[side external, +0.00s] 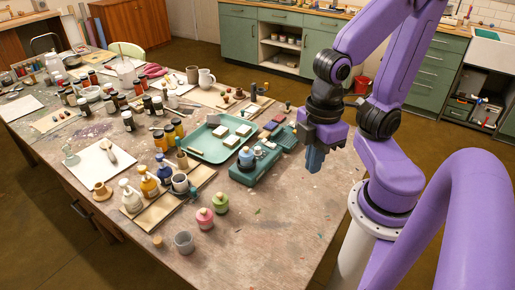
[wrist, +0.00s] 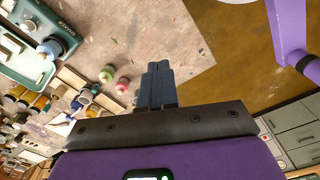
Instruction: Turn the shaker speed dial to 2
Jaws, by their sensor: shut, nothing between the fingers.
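The shaker (side external: 266,176) appears to be the green boxy device beside the tray on the table.
A teal tray (side external: 208,157) with pale blocks lies left of the shaker. Pump bottles and jars crowd the left. The table (side external: 285,235) is mostly bare at front right.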

